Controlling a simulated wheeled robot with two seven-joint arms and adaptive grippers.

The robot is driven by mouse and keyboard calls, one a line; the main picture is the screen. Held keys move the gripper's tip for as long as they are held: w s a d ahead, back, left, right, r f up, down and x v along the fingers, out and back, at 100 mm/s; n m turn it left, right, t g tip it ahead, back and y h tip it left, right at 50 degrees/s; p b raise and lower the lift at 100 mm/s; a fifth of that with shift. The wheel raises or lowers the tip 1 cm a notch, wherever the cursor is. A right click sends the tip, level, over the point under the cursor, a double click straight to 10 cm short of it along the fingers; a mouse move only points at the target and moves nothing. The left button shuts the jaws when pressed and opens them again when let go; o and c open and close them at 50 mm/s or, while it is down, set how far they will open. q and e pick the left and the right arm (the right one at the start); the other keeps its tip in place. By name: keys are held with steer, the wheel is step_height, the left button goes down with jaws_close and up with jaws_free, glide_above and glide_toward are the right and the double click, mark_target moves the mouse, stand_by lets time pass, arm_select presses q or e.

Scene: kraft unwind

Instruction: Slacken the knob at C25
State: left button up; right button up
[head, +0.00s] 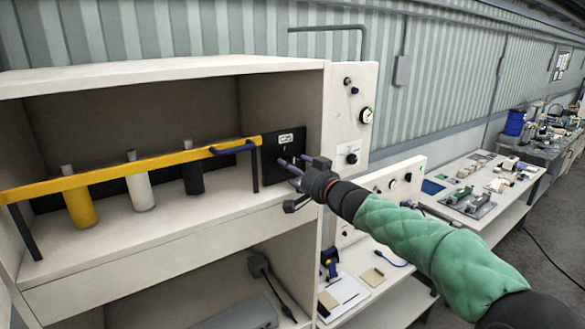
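A black plate (291,141) with a small white label stands on the right inner side of the upper shelf; I cannot read the label. My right gripper (288,164) is in front of the lower part of this plate. Its purple-grey fingers look spread apart, and I see nothing between them. Any knob behind the fingers is hidden. A dark knob (351,157) is on the white side panel (343,120), with a gauge (366,115) and a small black knob (347,81) above it. No marking C25 is legible. My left gripper is not in view.
A lower white panel (385,185) with small knobs is behind my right arm. Benches with tools run back to the right.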

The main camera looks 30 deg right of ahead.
steer(key=shift+w+a, duration=0.1)
steer(key=shift+w, duration=0.6)
